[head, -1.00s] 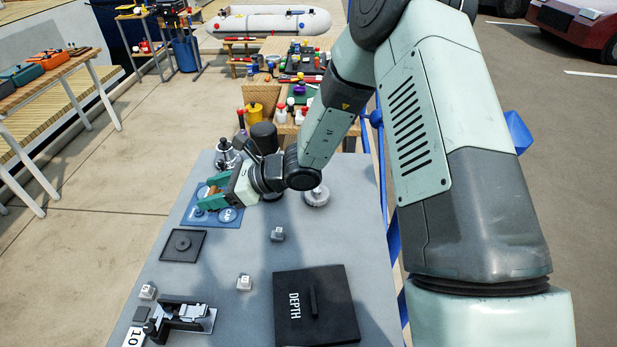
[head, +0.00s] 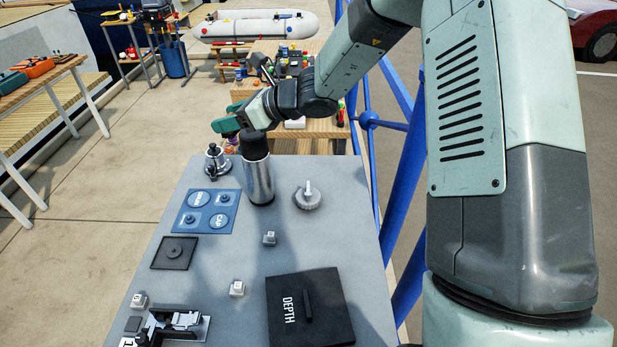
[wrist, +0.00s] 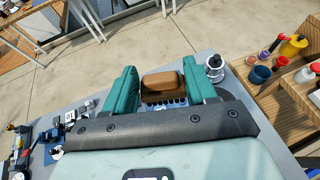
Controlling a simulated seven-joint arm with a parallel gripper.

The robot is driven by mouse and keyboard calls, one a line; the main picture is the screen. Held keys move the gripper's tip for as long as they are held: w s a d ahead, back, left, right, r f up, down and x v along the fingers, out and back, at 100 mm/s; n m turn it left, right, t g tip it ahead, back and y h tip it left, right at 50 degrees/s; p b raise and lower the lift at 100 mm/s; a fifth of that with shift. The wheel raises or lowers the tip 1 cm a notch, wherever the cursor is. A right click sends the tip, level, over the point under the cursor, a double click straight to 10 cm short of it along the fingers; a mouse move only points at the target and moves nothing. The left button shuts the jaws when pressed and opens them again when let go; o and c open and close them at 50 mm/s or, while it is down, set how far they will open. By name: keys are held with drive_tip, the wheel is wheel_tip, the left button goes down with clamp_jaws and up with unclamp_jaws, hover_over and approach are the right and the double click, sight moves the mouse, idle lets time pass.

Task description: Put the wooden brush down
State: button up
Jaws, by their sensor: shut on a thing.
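The wooden brush (wrist: 161,84) is a brown block between the teal fingers of my gripper in the wrist view. My gripper (wrist: 160,88) is shut on it. In the head view my gripper (head: 226,127) is raised beyond the far end of the grey table (head: 215,270), behind the black-topped steel flask. The brush can barely be made out there. A blue mat (head: 207,211) with round labelled spots lies on the table's far left part.
A steel flask (head: 258,180), a small metal winch-like piece (head: 215,162) and a grey knobbed disc (head: 307,197) stand near the table's far end. A black DEPTH box (head: 310,308) and a black square tray (head: 174,252) lie nearer. A cluttered wooden table (head: 325,128) stands beyond.

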drive_tip(key=w+d+m+t+h, duration=0.3)
drive_tip(key=w+d+m+t, duration=0.3)
drive_tip(key=w+d, duration=1.05)
wheel_tip(320, 180, down, 28)
drive_tip(key=shift+d+r, duration=0.1)
drive_tip(key=shift+s, duration=0.1)
drive_tip(key=o, duration=1)
drive_tip(key=shift+o, duration=0.2)
drive_tip(key=shift+d, duration=0.15)
drive_tip(key=v, duration=1.1)
drive_tip(key=shift+s+d+r, duration=0.15)
drive_tip(key=shift+s+r, duration=0.15)
